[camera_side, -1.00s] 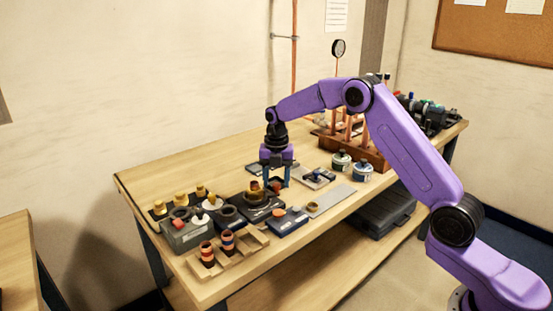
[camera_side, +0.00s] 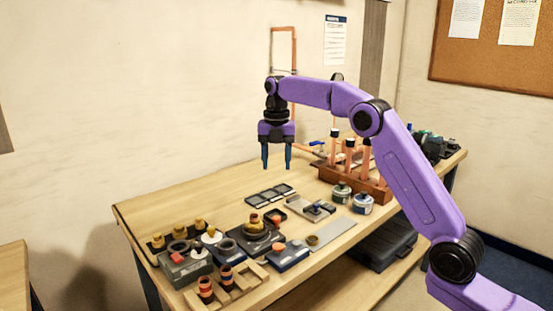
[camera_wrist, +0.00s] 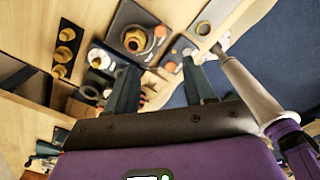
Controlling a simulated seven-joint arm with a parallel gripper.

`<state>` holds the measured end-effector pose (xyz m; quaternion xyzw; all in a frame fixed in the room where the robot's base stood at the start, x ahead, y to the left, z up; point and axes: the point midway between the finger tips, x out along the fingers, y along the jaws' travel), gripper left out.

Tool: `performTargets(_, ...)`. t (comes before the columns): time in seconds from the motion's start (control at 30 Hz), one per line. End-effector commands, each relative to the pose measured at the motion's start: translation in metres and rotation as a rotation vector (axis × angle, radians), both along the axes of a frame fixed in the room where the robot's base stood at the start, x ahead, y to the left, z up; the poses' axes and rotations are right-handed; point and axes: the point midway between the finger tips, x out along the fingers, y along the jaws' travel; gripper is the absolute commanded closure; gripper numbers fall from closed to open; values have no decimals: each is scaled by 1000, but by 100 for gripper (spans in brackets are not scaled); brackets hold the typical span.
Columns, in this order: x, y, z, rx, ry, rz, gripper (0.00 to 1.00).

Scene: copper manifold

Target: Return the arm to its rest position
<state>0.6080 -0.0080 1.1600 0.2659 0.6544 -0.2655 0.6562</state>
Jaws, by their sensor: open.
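My purple arm reaches in from the right, and my gripper (camera_side: 276,157) hangs fingers down above the table's back part. Its two dark blue fingers are apart with nothing between them. In the wrist view the open fingers of my gripper (camera_wrist: 164,92) show with the table's front edge and parts behind them. The wooden table (camera_side: 190,204) lies below, and the gripper touches nothing on it.
A wooden rack with copper tubes (camera_side: 350,160) stands at the back right. Two small cans (camera_side: 351,198) stand before it. Grey fixtures with brass fittings (camera_side: 253,236) and a wooden holder with banded fittings (camera_side: 226,280) crowd the front. The table's back left is clear.

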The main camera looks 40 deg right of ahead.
Motion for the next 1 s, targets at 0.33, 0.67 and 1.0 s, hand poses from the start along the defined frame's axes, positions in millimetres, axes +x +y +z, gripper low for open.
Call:
performTargets(0.33, 0, 0, 4, 0, 0, 0, 46)
performTargets(0.67, -4, 8, 4, 1, -1, -17, 46)
performTargets(1.0, -73, 80, 6, 4, -5, -279, 46)
